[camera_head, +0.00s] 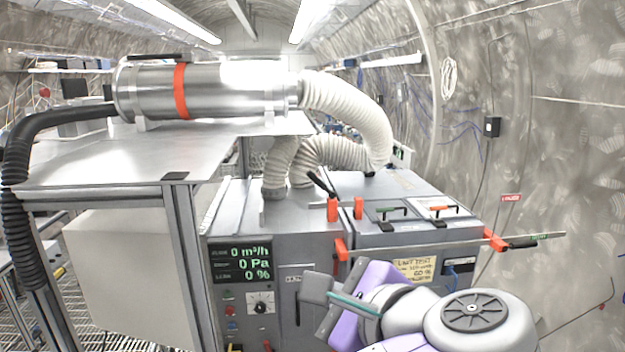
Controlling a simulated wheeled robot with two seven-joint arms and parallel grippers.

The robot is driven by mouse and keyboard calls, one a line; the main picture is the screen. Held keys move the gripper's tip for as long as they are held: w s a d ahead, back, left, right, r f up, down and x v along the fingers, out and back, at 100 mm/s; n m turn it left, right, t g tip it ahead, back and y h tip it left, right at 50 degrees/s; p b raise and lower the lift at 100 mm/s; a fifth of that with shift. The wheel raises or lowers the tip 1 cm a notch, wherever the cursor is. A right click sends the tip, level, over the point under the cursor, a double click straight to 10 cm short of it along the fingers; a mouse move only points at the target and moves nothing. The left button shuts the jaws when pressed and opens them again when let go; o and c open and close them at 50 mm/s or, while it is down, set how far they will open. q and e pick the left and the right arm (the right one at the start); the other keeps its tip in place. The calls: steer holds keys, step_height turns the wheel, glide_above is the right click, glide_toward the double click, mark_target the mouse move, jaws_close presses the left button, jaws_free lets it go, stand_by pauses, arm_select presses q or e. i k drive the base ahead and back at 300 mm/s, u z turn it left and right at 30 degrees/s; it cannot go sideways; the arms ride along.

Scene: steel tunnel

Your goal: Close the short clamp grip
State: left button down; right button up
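A grey machine (230,222) with a digital readout stands in the middle. Several clamps with red-orange parts sit on it. One upright red clamp (332,210) has a black lever tilted up to the left, with a second red grip (358,207) beside it. A lower red grip (341,249) is at the front top edge, at the left end of a long thin bar (430,246). I cannot tell which is the short clamp grip. My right gripper (322,305) is in front of the machine, below the lower red grip; its finger opening is unclear. My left gripper is out of view.
A steel table (110,165) at left carries a metal cylinder (210,90) with a red band. White ribbed hoses (350,108) run from it to the machine. A red and black handle (508,243) sits on the bar's right part. The tunnel wall is at right.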

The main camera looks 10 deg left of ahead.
mark_target(311, 176)
steer(key=i, duration=1.65)
